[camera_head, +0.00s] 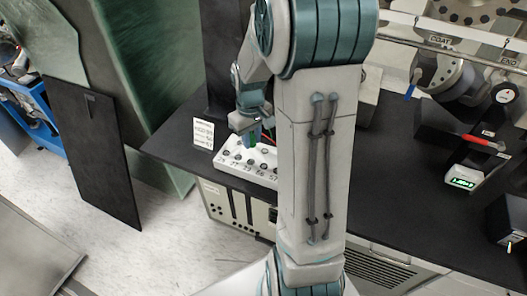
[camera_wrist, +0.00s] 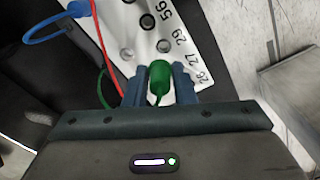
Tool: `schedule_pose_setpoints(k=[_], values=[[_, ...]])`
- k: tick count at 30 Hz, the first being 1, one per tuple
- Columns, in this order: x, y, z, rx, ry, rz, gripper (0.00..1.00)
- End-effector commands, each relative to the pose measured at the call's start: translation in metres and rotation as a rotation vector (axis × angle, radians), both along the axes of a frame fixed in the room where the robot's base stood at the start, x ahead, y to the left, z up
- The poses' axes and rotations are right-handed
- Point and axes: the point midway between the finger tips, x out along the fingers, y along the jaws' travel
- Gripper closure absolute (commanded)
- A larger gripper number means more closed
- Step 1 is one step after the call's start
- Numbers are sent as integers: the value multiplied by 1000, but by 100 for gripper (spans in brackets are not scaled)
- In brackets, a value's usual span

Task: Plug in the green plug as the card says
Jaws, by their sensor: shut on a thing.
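My gripper (camera_head: 251,128) is shut on the green plug (camera_wrist: 159,80), which sits between its two fingers in the wrist view. The green cable (camera_wrist: 104,88) curves off to the left. The white socket strip (camera_head: 236,164) lies on the dark table, with round sockets and printed numbers; 56, 29 and 27 show on it in the wrist view (camera_wrist: 150,62). The plug is over or close to the strip's numbered end; I cannot tell whether it touches a socket. The white card (camera_head: 203,133) stands behind the strip's left end; its lines are too small to read surely.
A blue plug (camera_wrist: 77,9) with its cable and a red cable (camera_wrist: 104,48) lie left of the green plug. The dark table (camera_head: 171,147) has free room left of the card. Metal machinery (camera_head: 455,75) and a small green-lit display (camera_head: 461,182) stand at the right.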

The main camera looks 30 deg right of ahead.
Motion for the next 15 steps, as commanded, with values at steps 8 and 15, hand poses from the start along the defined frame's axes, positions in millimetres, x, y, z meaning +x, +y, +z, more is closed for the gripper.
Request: schedule_pose_setpoints(k=[8,15], values=[[-34,-20,-5,1,1,52,97],[-35,-21,-14,0,2,55,97]])
